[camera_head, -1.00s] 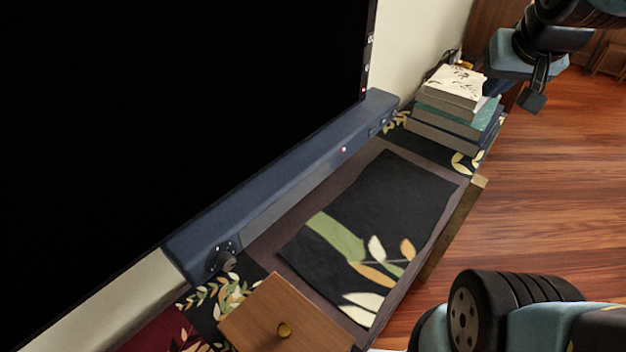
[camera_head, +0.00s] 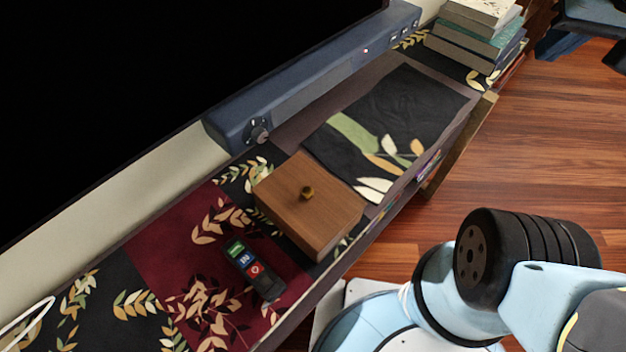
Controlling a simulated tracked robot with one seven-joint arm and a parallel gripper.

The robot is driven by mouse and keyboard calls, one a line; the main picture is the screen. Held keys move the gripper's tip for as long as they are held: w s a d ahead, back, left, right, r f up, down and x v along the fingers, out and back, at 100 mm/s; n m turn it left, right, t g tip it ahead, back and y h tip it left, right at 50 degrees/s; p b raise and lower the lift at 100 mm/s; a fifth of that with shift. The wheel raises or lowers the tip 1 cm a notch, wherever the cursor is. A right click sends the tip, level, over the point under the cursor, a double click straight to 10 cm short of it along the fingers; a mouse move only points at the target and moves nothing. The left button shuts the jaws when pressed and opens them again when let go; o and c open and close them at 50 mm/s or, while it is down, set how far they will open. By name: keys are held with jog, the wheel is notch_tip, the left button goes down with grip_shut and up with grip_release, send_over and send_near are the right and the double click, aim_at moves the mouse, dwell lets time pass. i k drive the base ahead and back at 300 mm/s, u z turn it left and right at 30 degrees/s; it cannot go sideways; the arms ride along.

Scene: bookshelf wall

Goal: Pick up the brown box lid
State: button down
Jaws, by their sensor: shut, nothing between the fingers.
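The brown box lid (camera_head: 325,205) is a wooden, squarish top with a small round brass-coloured knob (camera_head: 307,193) at its middle. It sits on a low brown box on the cabinet top, near the front edge. My gripper (camera_head: 583,42) is at the upper right edge of the picture, partly cut off. It is over the floor side, far from the lid and not touching it. It is shut and holds nothing.
A black remote (camera_head: 254,271) lies left of the box on a dark red patterned cloth. A blue soundbar (camera_head: 310,80) and a large black screen (camera_head: 150,80) stand behind. A book stack (camera_head: 475,38) is at the far end. Wooden floor (camera_head: 520,150) is open at right.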

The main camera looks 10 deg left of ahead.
aim_at(316, 206)
jog(key=z, duration=0.45)
jog(key=i, duration=0.55)
jog(key=u, duration=2.25)
jog(key=k, duration=0.6)
jog(key=u, duration=0.2)
jog(key=i, duration=0.6)
jog(key=z, duration=0.1)
